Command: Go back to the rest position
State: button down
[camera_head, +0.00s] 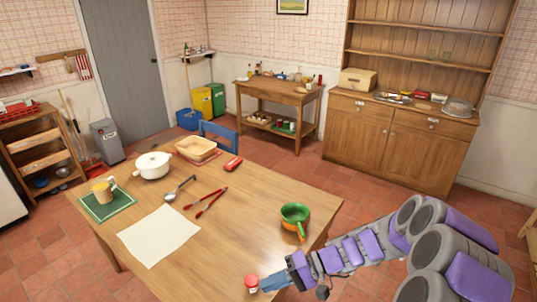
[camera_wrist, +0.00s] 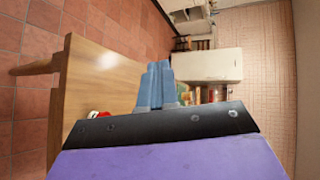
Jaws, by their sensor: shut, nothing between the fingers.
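My gripper (camera_head: 266,285) is at the near right edge of the table in the head view, with my purple and grey arm reaching in from the right. In the wrist view its blue-grey fingers (camera_wrist: 158,70) lie together, with nothing between them. A small jar with a red lid (camera_head: 251,281) stands just left of the fingertips in the head view. In the wrist view a small red and white thing (camera_wrist: 97,114) shows left of the fingers, partly hidden by the gripper body. I cannot tell whether the gripper touches the jar.
The wooden table (camera_head: 170,275) holds a green and orange pan (camera_head: 295,215), red tongs (camera_head: 210,202), a ladle (camera_head: 178,188), a white pot (camera_head: 152,165), a tan dish (camera_head: 197,149) and a mug (camera_head: 102,190). A blue chair (camera_head: 219,133) stands behind. Floor is free at right.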

jog(key=s+r+n+g+h, duration=0.2)
jog(key=s+r+h, duration=0.45)
jog(key=s, duration=0.65)
jog(key=s+d+r+m+t+h, duration=0.2)
jog(key=s+d+h, duration=0.5)
jog(key=s+d, duration=0.5)
jog(key=shift+s+d+r+m+t, duration=0.4)
jog(key=shift+s+r+m, duration=0.1)
jog(key=shift+s+r, duration=0.15)
